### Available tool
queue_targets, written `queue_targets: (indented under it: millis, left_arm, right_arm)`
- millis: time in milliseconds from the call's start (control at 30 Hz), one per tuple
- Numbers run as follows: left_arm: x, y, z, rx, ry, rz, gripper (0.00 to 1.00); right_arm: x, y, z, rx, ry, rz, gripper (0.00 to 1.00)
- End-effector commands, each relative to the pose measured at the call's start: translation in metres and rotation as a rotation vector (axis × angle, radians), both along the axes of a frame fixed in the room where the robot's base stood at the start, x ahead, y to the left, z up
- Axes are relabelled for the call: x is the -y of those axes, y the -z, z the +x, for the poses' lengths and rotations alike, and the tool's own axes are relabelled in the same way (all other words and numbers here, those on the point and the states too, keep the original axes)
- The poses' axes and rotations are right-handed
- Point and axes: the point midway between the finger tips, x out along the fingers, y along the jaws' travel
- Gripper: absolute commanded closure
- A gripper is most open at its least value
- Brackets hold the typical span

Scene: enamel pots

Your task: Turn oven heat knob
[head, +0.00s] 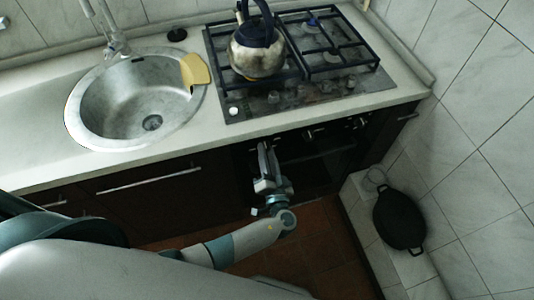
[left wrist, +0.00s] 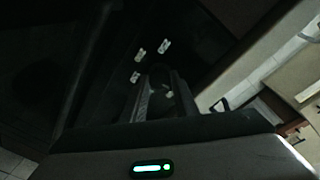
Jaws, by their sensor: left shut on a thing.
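The dark oven (head: 315,170) is built in under the hob, with a row of dark knobs (head: 308,134) along its front panel. My left gripper (head: 266,150) is at the left end of this panel, and its jaws are shut on an oven knob there. The gripper mostly hides that knob in the head view. In the dark left wrist view, the gripper fingers (left wrist: 155,98) reach to the panel, close to small white markings (left wrist: 140,55). The knob's exact turn angle cannot be told. My right gripper is not in view.
A kettle (head: 257,52) stands on the gas hob (head: 345,82) above the oven. A round sink (head: 110,103) with a yellow cloth-like item (head: 194,70) lies to the left. A black pan (head: 399,219) sits on the tiled ledge at right. Floor (head: 325,250) is clear before the oven.

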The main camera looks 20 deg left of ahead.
Motion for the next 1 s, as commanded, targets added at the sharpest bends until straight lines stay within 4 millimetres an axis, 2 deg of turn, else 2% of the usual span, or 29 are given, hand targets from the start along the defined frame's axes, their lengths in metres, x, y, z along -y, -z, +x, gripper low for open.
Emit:
queue_targets:
  millis: [267,1000]
  left_arm:
    - [0.001,0.001,0.0,-0.045,0.001,0.063,0.96]
    - [0.002,-0.001,0.0,-0.279,0.002,0.411,0.96]
  right_arm:
    - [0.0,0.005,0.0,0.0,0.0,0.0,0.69]
    - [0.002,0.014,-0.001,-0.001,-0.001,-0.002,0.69]
